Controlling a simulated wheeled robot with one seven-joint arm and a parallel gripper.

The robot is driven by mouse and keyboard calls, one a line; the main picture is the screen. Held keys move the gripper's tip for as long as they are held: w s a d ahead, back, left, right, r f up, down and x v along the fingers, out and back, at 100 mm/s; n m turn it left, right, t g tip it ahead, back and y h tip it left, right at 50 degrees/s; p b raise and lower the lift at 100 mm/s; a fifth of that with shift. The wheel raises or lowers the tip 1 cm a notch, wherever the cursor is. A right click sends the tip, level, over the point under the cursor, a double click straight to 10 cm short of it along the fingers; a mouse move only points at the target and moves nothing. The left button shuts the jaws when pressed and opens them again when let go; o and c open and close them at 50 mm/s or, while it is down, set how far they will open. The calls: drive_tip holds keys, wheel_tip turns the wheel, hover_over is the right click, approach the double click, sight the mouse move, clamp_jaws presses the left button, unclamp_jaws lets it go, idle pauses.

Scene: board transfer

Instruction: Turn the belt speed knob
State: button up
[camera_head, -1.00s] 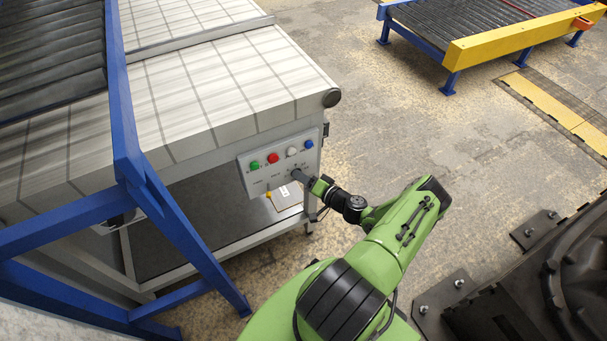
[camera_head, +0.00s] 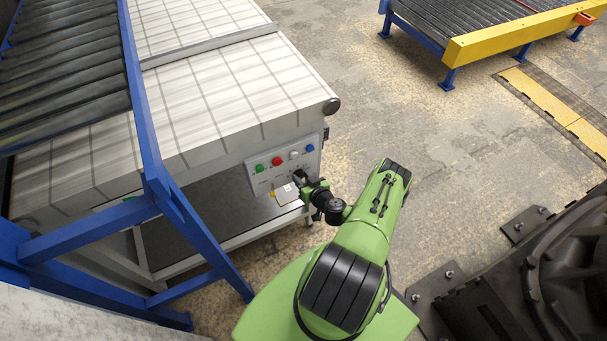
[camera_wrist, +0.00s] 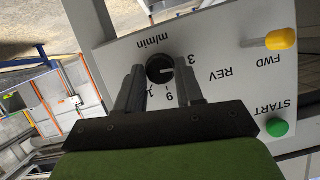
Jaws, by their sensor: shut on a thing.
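The grey control panel (camera_head: 285,176) is on the front of the white belt conveyor in the head view. My gripper (camera_head: 301,178) is at the panel below its row of buttons and hides the knob there. In the wrist view the round black speed knob (camera_wrist: 160,69) sits under the "m/min" label, with a white pointer mark towards the "3". The dial lettering appears upside down. My gripper (camera_wrist: 160,82) is shut on the knob, one dark finger on each side of it.
A yellow FWD/REV lever (camera_wrist: 282,39) and a green START button (camera_wrist: 277,127) are near the knob. The panel also has red (camera_head: 277,161) and blue (camera_head: 310,148) buttons. A blue frame (camera_head: 150,150) stands left. Open floor lies right of the conveyor.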

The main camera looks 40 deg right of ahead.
drive_tip(key=shift+r+n+h+p, duration=0.1)
drive_tip(key=shift+n+h+p, duration=0.25)
drive_tip(key=shift+p, duration=0.25)
drive_tip(key=o, duration=1)
